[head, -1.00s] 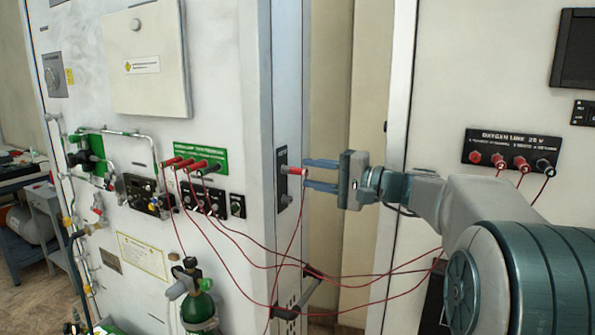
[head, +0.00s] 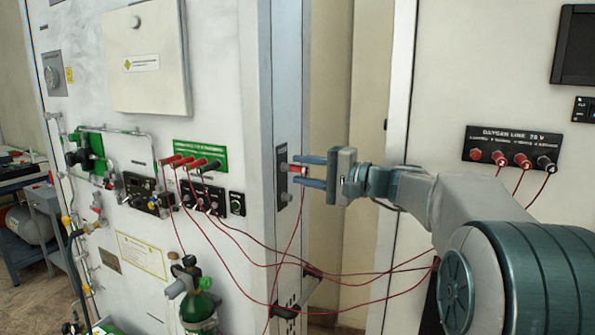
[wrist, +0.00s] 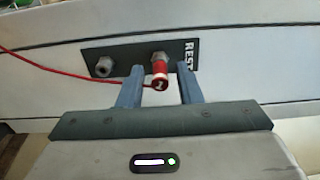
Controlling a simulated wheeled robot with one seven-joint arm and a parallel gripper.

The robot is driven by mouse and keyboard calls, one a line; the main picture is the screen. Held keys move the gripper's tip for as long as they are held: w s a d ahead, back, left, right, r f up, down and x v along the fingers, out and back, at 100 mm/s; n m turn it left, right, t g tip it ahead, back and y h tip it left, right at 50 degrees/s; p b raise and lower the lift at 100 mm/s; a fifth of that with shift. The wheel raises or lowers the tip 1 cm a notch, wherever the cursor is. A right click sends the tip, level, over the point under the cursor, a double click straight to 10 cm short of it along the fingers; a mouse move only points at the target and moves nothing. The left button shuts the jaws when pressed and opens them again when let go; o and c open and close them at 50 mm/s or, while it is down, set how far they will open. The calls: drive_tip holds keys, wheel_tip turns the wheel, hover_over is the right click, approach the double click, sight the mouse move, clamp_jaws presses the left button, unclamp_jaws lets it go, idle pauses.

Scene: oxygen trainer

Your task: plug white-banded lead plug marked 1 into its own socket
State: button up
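A red lead plug (head: 297,169) sits in a small dark panel on the narrow side of the white cabinet. In the wrist view the plug (wrist: 160,72) points toward me from the right-hand post of the panel marked REST (wrist: 126,60), with a pale mark on its end too small to read. A red lead runs from it. My gripper (head: 311,171) is open, its two fingers either side of the plug with gaps showing. At the right, the OXYGEN LINK 28 V panel (head: 511,148) has a red socket or plug (head: 475,155) with no visible lead.
The link panel also holds red plugs (head: 521,160) and a black one (head: 545,163) with leads. Several red plugs (head: 182,160) sit by the green label at left. Red leads hang across the gap below my arm. A green cylinder (head: 199,307) stands low at left.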

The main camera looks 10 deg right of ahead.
sight(307, 171)
drive_tip(key=shift+b, duration=0.45)
idle(0.4)
clamp_jaws()
drive_tip(key=shift+b+v, duration=0.75)
drive_tip(key=shift+v, duration=1.8)
